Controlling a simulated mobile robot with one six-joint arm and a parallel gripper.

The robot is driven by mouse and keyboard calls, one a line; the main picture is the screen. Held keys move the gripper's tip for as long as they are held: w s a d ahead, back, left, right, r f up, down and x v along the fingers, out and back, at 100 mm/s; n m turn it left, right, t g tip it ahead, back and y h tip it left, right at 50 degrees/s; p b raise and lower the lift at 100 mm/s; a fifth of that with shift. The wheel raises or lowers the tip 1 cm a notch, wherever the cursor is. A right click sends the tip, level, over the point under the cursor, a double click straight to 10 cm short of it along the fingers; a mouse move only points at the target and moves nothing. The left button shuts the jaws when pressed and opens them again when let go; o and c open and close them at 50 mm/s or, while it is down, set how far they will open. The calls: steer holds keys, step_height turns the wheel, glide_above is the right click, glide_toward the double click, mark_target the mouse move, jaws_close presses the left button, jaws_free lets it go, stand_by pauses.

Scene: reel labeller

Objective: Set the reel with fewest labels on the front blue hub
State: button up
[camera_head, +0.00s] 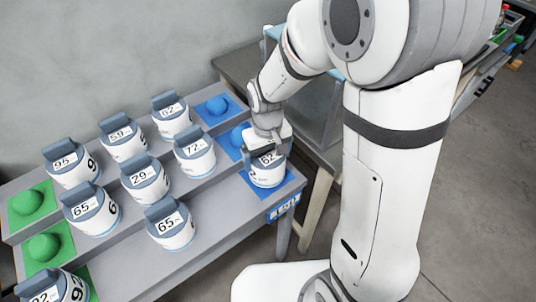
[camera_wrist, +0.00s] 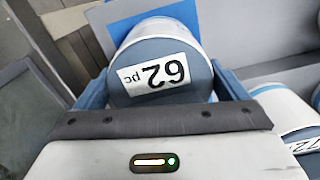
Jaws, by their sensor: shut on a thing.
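My gripper (camera_head: 266,147) is shut on a white and blue-grey reel (camera_head: 267,174) labelled 62. In the wrist view the reel (camera_wrist: 160,73) sits between the two fingers, its "62 pc" label upside down. The held reel is over the front blue square (camera_head: 288,188) at the rack's right end. It hides the front hub, and I cannot tell whether it rests fully on it. The reel labelled 29 (camera_head: 146,182) stands in the middle row, left of the reel labelled 72 (camera_head: 194,155). It has the lowest number I can read clearly.
Other reels stand on the stepped rack (camera_head: 215,212), including 59 (camera_head: 123,141), another 62 (camera_head: 172,118) and a front 65 (camera_head: 169,226). The back blue hub (camera_head: 217,105) is bare. Green hubs (camera_head: 27,202) are at the left. The front step is clear between the front 65 and the held reel.

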mark_target(268, 154)
steer(key=shift+f+b, duration=0.55)
steer(key=shift+f, duration=0.1)
stand_by(0.8)
steer(key=o, duration=0.8)
steer(key=shift+c, duration=0.2)
steer(key=shift+r, duration=0.1)
steer(key=shift+r+p, duration=4.15)
steer(key=shift+r, duration=1.3)
steer(key=s+d+r+m+t, duration=0.3)
steer(key=s+d+r+m, duration=0.1)
steer(key=s+d+r, duration=0.8)
steer(key=shift+s+d+r+m, duration=0.15)
steer(key=shift+d+r+m, duration=0.1)
steer(key=shift+r+m, duration=0.1)
